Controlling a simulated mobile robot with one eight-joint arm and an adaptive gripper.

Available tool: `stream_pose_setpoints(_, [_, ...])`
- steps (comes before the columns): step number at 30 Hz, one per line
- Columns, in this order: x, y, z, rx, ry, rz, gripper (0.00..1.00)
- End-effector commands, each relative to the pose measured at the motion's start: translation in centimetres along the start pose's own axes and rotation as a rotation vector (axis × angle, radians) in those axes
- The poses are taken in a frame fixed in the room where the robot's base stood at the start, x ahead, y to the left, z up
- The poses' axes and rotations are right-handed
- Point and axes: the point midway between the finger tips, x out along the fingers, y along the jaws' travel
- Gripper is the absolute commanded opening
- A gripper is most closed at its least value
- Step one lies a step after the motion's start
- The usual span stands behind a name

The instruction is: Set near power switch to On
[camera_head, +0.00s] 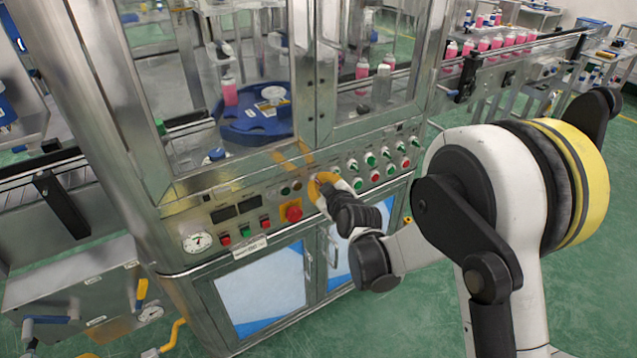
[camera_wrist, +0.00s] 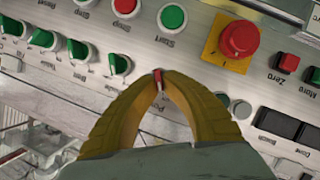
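The control panel (camera_head: 265,205) runs along the front of the steel machine. My gripper (camera_head: 318,183) reaches its middle, just right of the red emergency button, and covers that spot in the head view. In the wrist view, my gripper's yellow fingers (camera_wrist: 159,80) curve together at the panel. A small red switch lever (camera_wrist: 157,76) shows between the fingertips, which look closed on it. A label beginning "Po" is partly hidden behind the fingers, so this looks like the power switch. The switch's base and its set position are hidden.
The red emergency button (camera_wrist: 239,39) on its yellow plate is close to the fingers. A green Start button (camera_wrist: 171,18) and several green knobs (camera_wrist: 119,65) are also nearby. Glass doors (camera_head: 255,80) stand above the panel; cabinet doors (camera_head: 262,290) are below.

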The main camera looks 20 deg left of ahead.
Motion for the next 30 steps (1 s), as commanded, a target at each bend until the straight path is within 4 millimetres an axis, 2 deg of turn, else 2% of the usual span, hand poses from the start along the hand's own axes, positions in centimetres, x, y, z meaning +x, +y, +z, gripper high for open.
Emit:
stream_pose_setpoints(14, [-0.01, 0.10, -0.01, 0.044, 0.000, -0.017, 0.00])
stream_pose_setpoints(20, [-0.01, 0.22, 0.01, 0.150, 0.000, -0.061, 0.00])
stream_pose_setpoints(30, [0.06, 0.46, 0.11, 0.434, 0.000, -0.179, 0.00])
